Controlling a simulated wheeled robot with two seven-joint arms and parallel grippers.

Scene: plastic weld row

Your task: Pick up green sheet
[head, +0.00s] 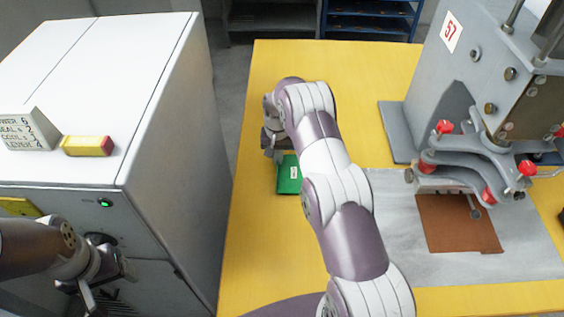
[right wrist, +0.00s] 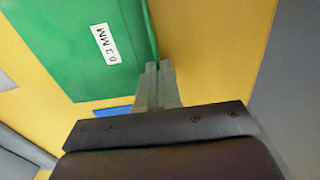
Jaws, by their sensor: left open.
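The green sheet (head: 288,178) shows in the head view near the left side of the yellow table, partly hidden by my right arm. In the right wrist view the green sheet (right wrist: 70,40) fills the upper left and bears a white label reading 0.3 MM. My right gripper (right wrist: 157,68) has its fingers close together at the sheet's near right corner and looks shut on its edge. In the head view my right gripper (head: 272,152) is at the sheet's far left corner. My left gripper (head: 105,285) is open and empty in front of the white cabinet, away from the sheet.
The white cabinet (head: 95,90) stands left, with a yellow-red block (head: 87,146) on top. The grey welding press (head: 440,110) stands right, over a brown sheet (head: 455,222) on a grey mat (head: 400,255). A blue strip (right wrist: 112,110) shows below the green sheet. The far table is clear.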

